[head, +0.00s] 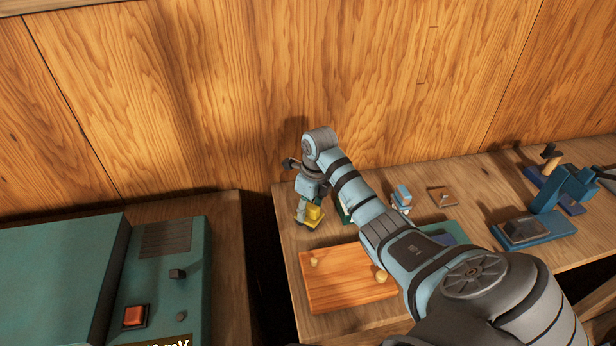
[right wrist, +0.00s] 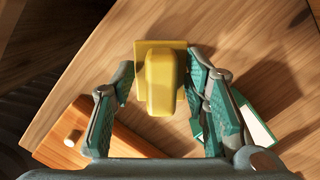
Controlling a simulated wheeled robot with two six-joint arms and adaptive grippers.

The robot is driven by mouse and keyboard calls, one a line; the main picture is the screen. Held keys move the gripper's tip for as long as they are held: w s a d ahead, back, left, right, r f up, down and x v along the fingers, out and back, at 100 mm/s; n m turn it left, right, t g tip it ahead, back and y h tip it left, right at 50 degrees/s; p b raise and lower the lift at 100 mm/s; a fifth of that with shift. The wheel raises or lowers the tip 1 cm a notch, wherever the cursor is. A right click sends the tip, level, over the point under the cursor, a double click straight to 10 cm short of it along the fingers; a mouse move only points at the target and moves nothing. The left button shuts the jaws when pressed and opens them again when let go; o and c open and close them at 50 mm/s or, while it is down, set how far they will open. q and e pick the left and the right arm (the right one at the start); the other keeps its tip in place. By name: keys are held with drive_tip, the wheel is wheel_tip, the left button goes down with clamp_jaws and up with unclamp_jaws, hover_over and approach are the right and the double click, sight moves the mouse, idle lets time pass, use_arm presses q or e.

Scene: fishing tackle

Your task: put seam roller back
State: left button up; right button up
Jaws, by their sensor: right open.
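A yellow block on a square yellow base (head: 315,212) stands at the far left corner of the workbench. It also shows in the right wrist view (right wrist: 160,80). My right gripper (head: 308,216) is right at it from above. In the right wrist view its teal-padded fingers (right wrist: 180,108) are open, one on each side of the yellow block, with gaps visible. I cannot tell for sure which thing is the seam roller; the yellow block shows no clear roller. My left gripper is not in view.
An orange wooden board (head: 345,283) with small pale knobs lies near the yellow block. A green and white item (right wrist: 255,122) is close to the right finger. A small blue-grey item (head: 402,198), a wooden square (head: 442,197) and a blue tool (head: 550,205) stand farther right. A teal machine (head: 60,270) is left, across a gap.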

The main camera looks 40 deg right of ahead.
sight(311, 206)
drive_tip(key=shift+r, duration=0.4)
drive_tip(key=r, duration=0.6)
drive_tip(key=shift+s+d+r, duration=0.1)
drive_tip(key=shift+s+d, duration=0.05)
drive_tip(key=shift+s, duration=0.15)
drive_tip(key=r+p, duration=0.3)
drive_tip(key=s+r+p, duration=0.1)
drive_tip(key=r, duration=0.1)
drive_tip(key=shift+r+p, duration=0.25)
drive_tip(key=shift+p, duration=0.15)
drive_tip(key=shift+f, duration=0.15)
